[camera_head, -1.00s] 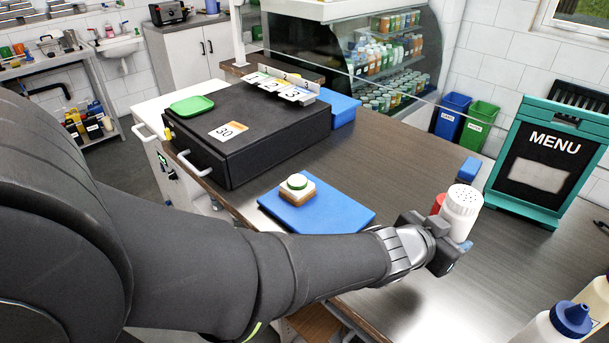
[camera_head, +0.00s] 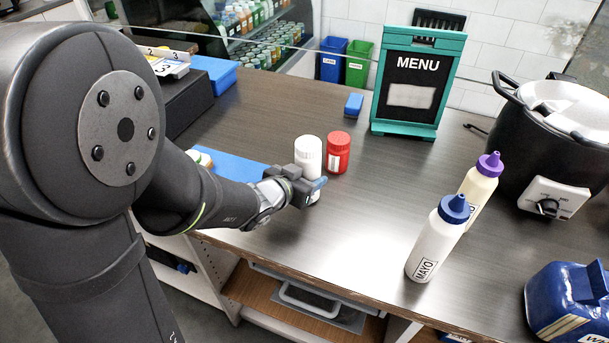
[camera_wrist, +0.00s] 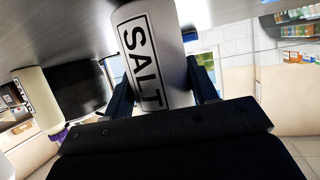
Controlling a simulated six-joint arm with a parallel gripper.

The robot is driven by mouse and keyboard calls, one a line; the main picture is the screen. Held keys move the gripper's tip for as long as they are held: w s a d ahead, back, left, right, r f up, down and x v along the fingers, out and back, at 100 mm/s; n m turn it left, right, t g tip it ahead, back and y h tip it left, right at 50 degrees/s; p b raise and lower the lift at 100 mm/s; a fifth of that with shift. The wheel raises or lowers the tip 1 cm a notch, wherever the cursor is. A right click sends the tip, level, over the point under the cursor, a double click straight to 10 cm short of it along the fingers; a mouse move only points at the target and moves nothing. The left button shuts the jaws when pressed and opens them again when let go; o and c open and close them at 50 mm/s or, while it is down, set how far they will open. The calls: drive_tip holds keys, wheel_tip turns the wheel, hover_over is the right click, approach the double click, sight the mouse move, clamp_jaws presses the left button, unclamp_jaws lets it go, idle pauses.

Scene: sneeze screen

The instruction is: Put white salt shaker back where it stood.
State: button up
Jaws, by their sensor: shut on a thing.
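The white salt shaker (camera_head: 308,153) is upright in the head view, just left of a red shaker (camera_head: 339,150). My gripper (camera_head: 306,184) is shut on its lower body from the front left. In the wrist view my gripper (camera_wrist: 163,85) has one finger on each side of the salt shaker (camera_wrist: 148,50), whose label reads SALT. The shaker is at or close to the counter top; I cannot tell whether its base touches. The gripper hides part of its lower body.
A blue mat (camera_head: 230,166) lies left of the shaker, partly behind my arm. A menu stand (camera_head: 415,85) and a small blue block (camera_head: 354,104) are behind. A mayo bottle (camera_head: 436,240) and a purple-capped bottle (camera_head: 478,185) stand right. The counter (camera_head: 345,235) in front is clear.

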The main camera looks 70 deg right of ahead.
drive_tip(key=shift+f, duration=0.15)
drive_tip(key=shift+f, duration=0.15)
drive_tip(key=o, duration=1)
drive_tip(key=shift+a+r, duration=0.25)
drive_tip(key=shift+r, duration=0.05)
drive_tip(key=v, duration=1.1)
drive_tip(key=shift+a, duration=0.25)
drive_tip(key=shift+d, duration=0.1)
